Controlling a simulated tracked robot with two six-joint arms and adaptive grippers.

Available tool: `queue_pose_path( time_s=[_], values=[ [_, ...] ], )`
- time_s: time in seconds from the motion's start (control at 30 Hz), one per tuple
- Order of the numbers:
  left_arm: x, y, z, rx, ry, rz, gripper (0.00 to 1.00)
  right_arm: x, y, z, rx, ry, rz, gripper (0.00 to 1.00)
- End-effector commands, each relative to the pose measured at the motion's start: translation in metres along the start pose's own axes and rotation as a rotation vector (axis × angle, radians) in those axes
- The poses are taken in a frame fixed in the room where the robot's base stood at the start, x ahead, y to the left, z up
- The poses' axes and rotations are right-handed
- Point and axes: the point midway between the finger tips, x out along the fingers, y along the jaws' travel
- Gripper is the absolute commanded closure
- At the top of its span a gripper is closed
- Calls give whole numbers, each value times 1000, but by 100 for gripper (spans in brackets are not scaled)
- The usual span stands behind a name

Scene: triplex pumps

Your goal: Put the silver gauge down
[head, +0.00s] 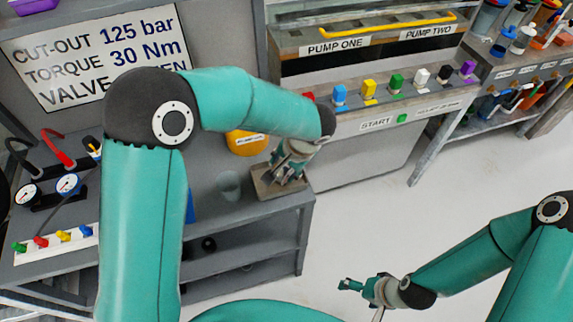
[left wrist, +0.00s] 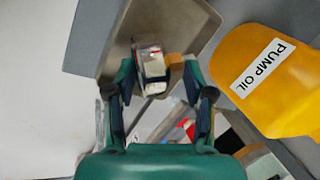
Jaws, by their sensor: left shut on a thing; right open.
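My left gripper (head: 288,165) is low over a shallow brown-grey tray (head: 263,183) at the right end of the bench. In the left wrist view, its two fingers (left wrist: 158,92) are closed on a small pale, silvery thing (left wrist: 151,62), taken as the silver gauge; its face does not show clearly. The tray (left wrist: 205,25) lies behind it; whether the thing touches the tray cannot be told. In the head view the held thing is mostly hidden by the gripper. My right gripper (head: 362,287) is open and empty over the floor.
A yellow pump oil container (head: 246,143) stands close beside the tray, also in the left wrist view (left wrist: 265,80). Two white-faced gauges (head: 68,184) lie at the bench's left. The pump console (head: 375,110) with coloured knobs stands behind. The bench edge is near the tray.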

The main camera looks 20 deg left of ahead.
Motion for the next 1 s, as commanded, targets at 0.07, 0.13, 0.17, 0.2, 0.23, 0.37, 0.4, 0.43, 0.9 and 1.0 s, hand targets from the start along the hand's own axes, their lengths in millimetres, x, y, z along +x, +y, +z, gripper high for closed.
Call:
queue_pose_path(
  time_s=[0.07,0.13,0.17,0.2,0.23,0.37,0.4,0.43,0.9,1.0],
  values=[
    [-1,0,0,-1,1,0,88,0,0,0,0,0,0,7],
    [-1,0,0,-1,1,0,88,0,0,0,0,0,0,7],
    [0,0,0,-1,1,0,88,1,0,0,0,0,0,7],
    [1,0,0,-1,1,0,88,2,1,0,0,0,0,7],
    [2,1,0,-1,1,0,88,4,1,0,0,0,0,7],
    [5,2,0,-1,1,0,88,8,3,0,0,0,0,7],
    [6,2,0,-1,2,0,88,9,3,0,0,0,0,7],
    [7,2,0,-1,2,0,88,10,3,0,0,0,0,7],
    [6,2,0,0,1,0,21,8,3,0,0,0,0,7],
    [3,1,0,0,1,0,21,6,2,0,0,0,0,7]
  ],
)
